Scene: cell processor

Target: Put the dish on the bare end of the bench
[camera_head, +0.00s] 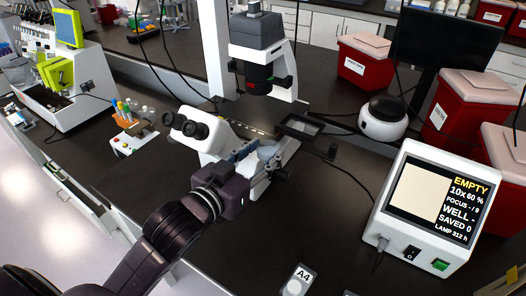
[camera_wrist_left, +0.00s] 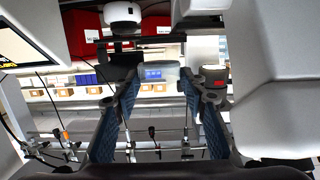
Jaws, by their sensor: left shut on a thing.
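My left gripper (camera_head: 254,150) reaches in beside the white microscope (camera_head: 206,136), just right of its eyepieces and below its stage. In the left wrist view its two blue-padded fingers (camera_wrist_left: 160,80) close on a pale, clear-looking dish (camera_wrist_left: 154,73) with a blue patch, held between the fingertips. In the head view the dish is mostly hidden by the fingers and the microscope; a pale bluish bit shows there. My right gripper is not in view.
A monitor box (camera_head: 413,197) reading EMPTY stands at the right. A card marked A4 (camera_head: 304,274) lies at the front. A tube rack (camera_head: 130,120) stands left of the microscope, a small white device (camera_head: 383,120) behind right. Red bins (camera_head: 455,110) line the back right.

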